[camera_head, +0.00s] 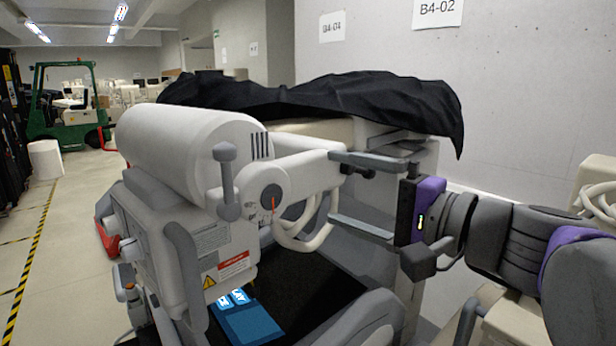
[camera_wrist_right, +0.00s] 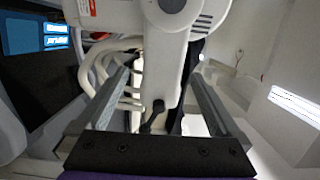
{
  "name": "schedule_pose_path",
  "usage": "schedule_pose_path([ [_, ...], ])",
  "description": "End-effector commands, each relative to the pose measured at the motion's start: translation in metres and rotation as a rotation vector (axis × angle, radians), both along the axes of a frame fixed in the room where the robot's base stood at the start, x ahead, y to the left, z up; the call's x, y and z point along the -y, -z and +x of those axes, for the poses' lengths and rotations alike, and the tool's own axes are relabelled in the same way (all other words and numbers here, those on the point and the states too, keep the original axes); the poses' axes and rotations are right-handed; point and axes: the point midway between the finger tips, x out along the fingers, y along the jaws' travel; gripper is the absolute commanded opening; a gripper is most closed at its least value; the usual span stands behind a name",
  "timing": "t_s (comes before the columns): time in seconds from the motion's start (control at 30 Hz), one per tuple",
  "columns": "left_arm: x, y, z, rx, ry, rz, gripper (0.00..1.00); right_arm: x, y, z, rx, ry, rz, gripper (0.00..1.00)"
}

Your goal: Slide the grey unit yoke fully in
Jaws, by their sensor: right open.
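The grey unit (camera_head: 190,150) stands in the middle of the head view, with a large pale cylinder on top. Its pale yoke arm (camera_head: 303,170) reaches right from the cylinder, past a round dial with a red pointer. In the right wrist view the yoke arm (camera_wrist_right: 163,65) comes down between my fingers and ends in a small dark knob (camera_wrist_right: 158,106). My right gripper (camera_head: 333,187) is open, one finger on each side of the arm's end. It also shows in the wrist view (camera_wrist_right: 160,76), with gaps beside the arm; contact is not visible. My left gripper is out of view.
A cart under a black cover (camera_head: 330,98) stands behind the unit against the wall. Pale looped cables (camera_head: 305,235) hang below the yoke arm. A blue folder (camera_head: 247,322) lies on the dark surface below. Open floor (camera_head: 60,240) lies left, with a green forklift (camera_head: 68,110) beyond.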

Motion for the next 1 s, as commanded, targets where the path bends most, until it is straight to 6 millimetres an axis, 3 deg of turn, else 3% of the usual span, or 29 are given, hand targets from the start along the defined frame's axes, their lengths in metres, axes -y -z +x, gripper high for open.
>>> schedule_pose_path([
  [0.17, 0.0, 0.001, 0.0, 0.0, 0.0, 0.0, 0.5, -0.007, -0.005, 0.008, 0.005, 0.001, 0.016, 1.0],
  [0.63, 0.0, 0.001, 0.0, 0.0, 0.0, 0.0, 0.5, -0.066, -0.004, 0.064, 0.004, 0.001, 0.014, 1.0],
  [1.0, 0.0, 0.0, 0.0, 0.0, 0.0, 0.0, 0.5, -0.077, -0.004, 0.076, 0.004, 0.004, 0.013, 1.0],
])
